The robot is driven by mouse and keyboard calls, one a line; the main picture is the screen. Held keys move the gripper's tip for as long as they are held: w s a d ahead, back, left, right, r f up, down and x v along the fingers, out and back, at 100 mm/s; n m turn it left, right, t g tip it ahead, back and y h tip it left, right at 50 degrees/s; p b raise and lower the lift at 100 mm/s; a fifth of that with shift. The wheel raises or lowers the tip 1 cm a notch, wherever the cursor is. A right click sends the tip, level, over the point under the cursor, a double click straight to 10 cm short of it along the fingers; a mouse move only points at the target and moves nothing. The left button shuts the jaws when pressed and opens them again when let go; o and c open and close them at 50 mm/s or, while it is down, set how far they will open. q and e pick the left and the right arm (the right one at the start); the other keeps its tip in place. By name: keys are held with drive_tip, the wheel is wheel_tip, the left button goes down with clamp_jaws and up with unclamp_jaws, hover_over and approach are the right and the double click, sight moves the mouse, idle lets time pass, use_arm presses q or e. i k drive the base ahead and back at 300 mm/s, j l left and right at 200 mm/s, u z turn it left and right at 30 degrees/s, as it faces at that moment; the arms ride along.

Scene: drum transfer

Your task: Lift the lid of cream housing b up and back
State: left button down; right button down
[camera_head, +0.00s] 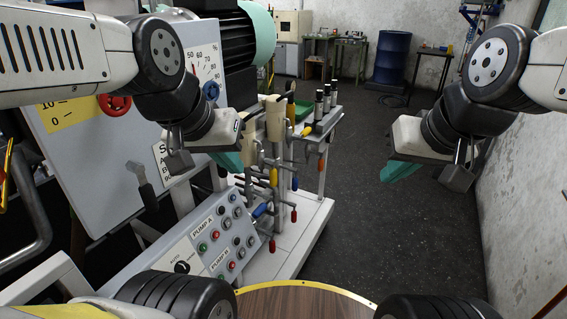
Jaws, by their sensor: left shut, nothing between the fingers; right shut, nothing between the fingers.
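I cannot tell for sure which thing is cream housing b. A cream box-shaped unit (292,24) stands far off at the back wall, and its lid cannot be made out. A cream upright block (275,118) also shows on the white bench, partly behind other parts. My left gripper (231,161), with teal fingertips, is shut and empty in front of the bench, left of the cream block. My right gripper (401,172) is shut and empty over the open floor at the right, apart from everything.
A control panel (205,240) with buttons and a grey gauge board (130,130) stand at the left. A white bench (300,235) holds tools and valves with coloured handles. A blue drum (391,57) stands at the back. The dark floor (350,210) at centre right is clear up to the right wall (520,170).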

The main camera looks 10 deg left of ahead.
sight(249, 119)
drive_tip(key=u, duration=0.3)
drive_tip(key=i+l+u, duration=0.1)
drive_tip(key=u, duration=0.25)
drive_tip(key=i+l+u, duration=0.1)
drive_tip(key=l+u, duration=0.4)
drive_tip(key=u, duration=0.2)
drive_tip(key=i+l+u, duration=0.15)
drive_tip(key=l, duration=0.65)
drive_tip(key=l+u, duration=0.15)
drive_tip(key=l, duration=0.7)
